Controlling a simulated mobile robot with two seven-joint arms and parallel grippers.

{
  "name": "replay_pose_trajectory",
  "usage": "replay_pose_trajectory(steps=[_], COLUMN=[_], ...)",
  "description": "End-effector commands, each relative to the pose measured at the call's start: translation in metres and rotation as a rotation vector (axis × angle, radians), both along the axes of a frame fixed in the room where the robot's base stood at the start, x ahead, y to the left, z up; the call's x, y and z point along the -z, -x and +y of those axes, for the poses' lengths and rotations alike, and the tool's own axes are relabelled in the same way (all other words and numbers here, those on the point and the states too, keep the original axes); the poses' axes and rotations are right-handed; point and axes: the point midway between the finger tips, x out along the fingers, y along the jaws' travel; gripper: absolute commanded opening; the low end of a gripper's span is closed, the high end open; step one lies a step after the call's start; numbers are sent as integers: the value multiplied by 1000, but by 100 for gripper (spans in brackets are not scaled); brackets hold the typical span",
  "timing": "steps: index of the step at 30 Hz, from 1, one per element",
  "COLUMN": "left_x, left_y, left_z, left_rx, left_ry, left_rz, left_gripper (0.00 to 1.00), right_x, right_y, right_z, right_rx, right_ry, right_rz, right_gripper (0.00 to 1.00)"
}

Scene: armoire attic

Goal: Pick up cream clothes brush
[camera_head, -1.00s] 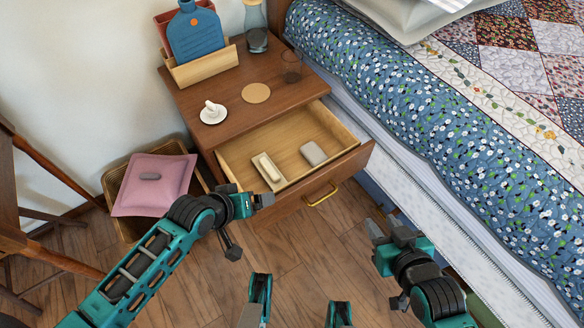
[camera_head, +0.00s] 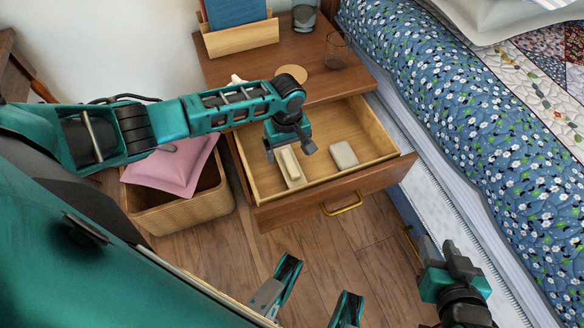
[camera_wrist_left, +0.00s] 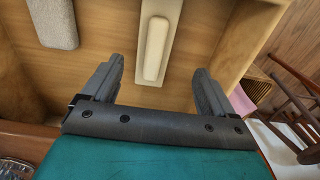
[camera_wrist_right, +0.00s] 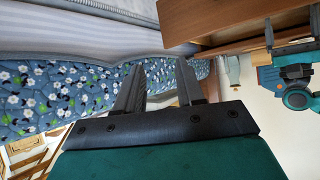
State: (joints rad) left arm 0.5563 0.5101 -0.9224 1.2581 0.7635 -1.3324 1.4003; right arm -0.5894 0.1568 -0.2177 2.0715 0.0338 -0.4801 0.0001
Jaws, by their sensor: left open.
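The cream clothes brush (camera_head: 290,164) lies in the open drawer of the wooden nightstand, near its left side. In the left wrist view the cream brush (camera_wrist_left: 156,48) shows as a long block on a paler flat base, between the lines of my fingers. My left gripper (camera_head: 288,149) is open above the drawer, just behind and over the brush, not closed on it. The left wrist view shows its two fingers (camera_wrist_left: 155,85) apart with nothing held. My right gripper (camera_head: 447,262) is at the lower right beside the bed; the right wrist view shows its fingers (camera_wrist_right: 160,80) apart and empty.
A grey block (camera_head: 344,155) lies in the drawer right of the brush. The drawer front (camera_head: 330,192) has a brass handle. A glass (camera_head: 337,48) and a cork coaster (camera_head: 289,75) stand on the nightstand. A basket (camera_head: 185,212) with a pink cushion is left; the bed (camera_head: 470,120) is right.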

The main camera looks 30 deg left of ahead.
Motion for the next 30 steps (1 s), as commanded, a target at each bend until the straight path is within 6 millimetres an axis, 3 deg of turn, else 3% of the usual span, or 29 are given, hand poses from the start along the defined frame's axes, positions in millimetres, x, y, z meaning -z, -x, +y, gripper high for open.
replay_pose_trajectory(steps=[1, 8, 15, 18, 28, 30], left_x=[12, 28, 61, 72, 76, 76], left_y=[0, -1, -9, -8, -8, -8], left_z=[0, -1, -2, -2, -2, -2], left_rx=[0, 1, 2, 3, 3, 3], left_ry=[-1, 1, 0, 0, 2, 2], left_rz=[1, -1, -4, -1, -2, -2], left_gripper=[87, 87, 87, 87, 87, 81], right_x=[9, 17, 40, 41, 31, 31], right_y=[1, 1, 2, 2, -3, -3], right_z=[0, 1, 2, 5, 8, 8], right_rx=[1, 5, 3, 1, -3, -3], right_ry=[-1, -5, -9, -13, -22, -22], right_rz=[2, 5, 15, 20, 8, 7], right_gripper=[38, 38, 38, 38, 38, 38])
